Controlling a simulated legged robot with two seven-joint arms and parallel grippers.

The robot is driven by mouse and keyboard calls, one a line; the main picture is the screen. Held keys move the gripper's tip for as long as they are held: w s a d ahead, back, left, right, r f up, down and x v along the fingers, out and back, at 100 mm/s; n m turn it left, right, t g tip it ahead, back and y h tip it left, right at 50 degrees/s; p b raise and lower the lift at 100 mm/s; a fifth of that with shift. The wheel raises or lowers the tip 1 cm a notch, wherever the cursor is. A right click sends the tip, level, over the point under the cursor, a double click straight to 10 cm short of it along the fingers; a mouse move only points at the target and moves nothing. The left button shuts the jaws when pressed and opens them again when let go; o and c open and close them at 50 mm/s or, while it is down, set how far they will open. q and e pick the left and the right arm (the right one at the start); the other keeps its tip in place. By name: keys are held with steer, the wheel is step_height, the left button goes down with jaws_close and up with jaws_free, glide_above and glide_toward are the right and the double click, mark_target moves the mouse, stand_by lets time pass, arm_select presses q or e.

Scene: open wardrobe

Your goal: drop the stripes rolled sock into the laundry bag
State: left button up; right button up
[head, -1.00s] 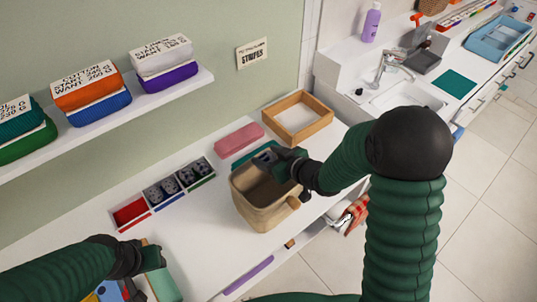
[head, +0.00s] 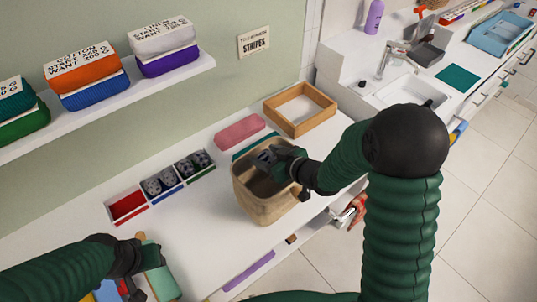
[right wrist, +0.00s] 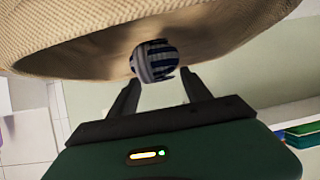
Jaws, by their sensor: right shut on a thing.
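The laundry bag (head: 262,208) is tan and open-topped, standing on the white counter in the head view. My right gripper (head: 268,160) is over the bag's mouth, inside its rim outline as seen from above. In the right wrist view, the gripper (right wrist: 157,80) is shut on a rolled sock (right wrist: 155,60) with dark blue and pale stripes. The bag's woven wall (right wrist: 60,35) curves around behind the sock. The hand hides the sock in the head view. My left gripper (head: 150,258) is low at the left, apart from the bag; its fingers are unclear.
A divided box (head: 150,200) with a red compartment and dark patterned rolls stands left of the bag. A pink block (head: 240,131) and an empty wooden tray (head: 300,109) lie behind it. A shelf (head: 110,108) holds folded cloth stacks. A "STRIPES" sign (head: 254,43) hangs on the wall.

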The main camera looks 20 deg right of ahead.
steer(key=shift+a+f, duration=0.15)
steer(key=shift+a, duration=0.05)
steer(key=shift+f, duration=0.1)
steer(key=shift+d+f+b, duration=0.25)
steer(key=shift+d+b, duration=0.05)
steer(key=shift+d, duration=0.15)
steer(key=shift+a, duration=0.1)
steer(key=o, duration=1.4)
steer(key=shift+a, duration=0.2)
steer(key=shift+d, duration=0.1)
steer(key=shift+o, duration=0.5)
steer(key=shift+d, duration=0.1)
